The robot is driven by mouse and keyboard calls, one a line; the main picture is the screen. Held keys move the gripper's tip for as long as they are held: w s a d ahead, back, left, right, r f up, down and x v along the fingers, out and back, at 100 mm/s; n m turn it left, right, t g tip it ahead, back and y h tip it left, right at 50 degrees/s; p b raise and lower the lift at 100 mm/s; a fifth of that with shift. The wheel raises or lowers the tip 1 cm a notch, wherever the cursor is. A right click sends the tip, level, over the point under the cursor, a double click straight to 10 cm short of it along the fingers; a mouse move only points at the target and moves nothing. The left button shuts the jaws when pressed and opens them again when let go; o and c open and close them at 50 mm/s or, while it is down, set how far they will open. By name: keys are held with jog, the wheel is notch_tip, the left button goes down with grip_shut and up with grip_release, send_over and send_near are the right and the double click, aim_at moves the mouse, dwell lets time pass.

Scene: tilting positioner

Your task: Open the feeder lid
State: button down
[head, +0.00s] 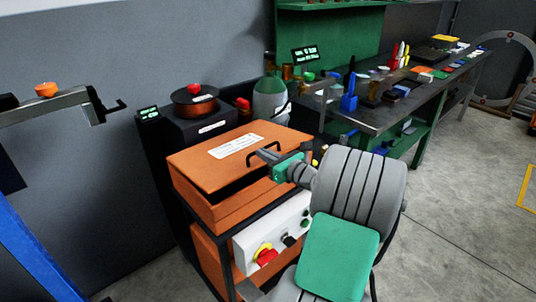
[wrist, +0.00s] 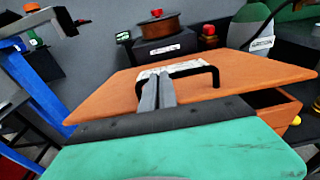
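The orange feeder box (head: 240,209) stands on a dark frame, with a flat orange lid (head: 203,157) that carries a white label and a black bar handle (head: 251,154). The lid is slightly raised at the front, with a dark gap beneath it. The gap also shows at the right in the wrist view, under the lid (wrist: 245,78). My gripper (head: 270,157) is at the handle, its two grey fingers close together. In the wrist view, my gripper's fingertips (wrist: 159,76) meet the handle (wrist: 190,68) and appear closed on its bar.
A white control panel (head: 272,241) with a red knob is below the lid. Behind stand a copper-coloured spool (head: 195,105), a green-grey gas cylinder (head: 270,98) and a cluttered workbench (head: 372,116). A blue post (head: 33,258) is at left. Open floor lies right.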

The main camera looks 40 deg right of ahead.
jog(key=shift+w+a+r+p, duration=0.2)
jog(key=shift+a+p, duration=0.05)
jog(key=shift+p, duration=0.05)
